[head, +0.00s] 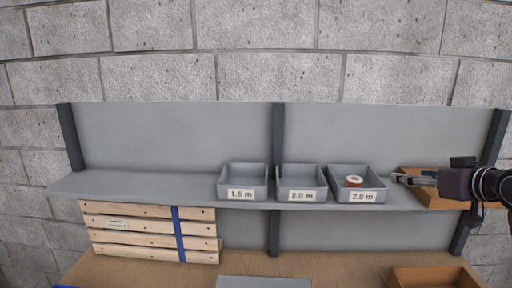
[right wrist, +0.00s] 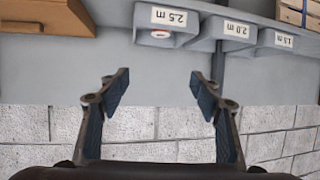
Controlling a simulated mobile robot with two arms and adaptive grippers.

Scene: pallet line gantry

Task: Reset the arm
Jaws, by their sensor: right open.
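My right gripper (head: 397,178) reaches in from the right at shelf height, just right of the grey bin labelled 2.5 m (head: 362,197). In the right wrist view, which looks upside down, its two fingers (right wrist: 160,84) are spread apart with nothing between them. A small round red and white item (head: 354,181) lies in the 2.5 m bin; it also shows in the right wrist view (right wrist: 160,34). My left gripper is not in view.
Grey bins labelled 2.0 m (head: 302,196) and 1.5 m (head: 241,194) stand on the grey shelf (head: 140,187). A brown box (head: 432,202) is behind my right gripper. Below are strapped wooden slats (head: 140,238) and an orange-brown tray (head: 436,271) on the wooden table (head: 340,265).

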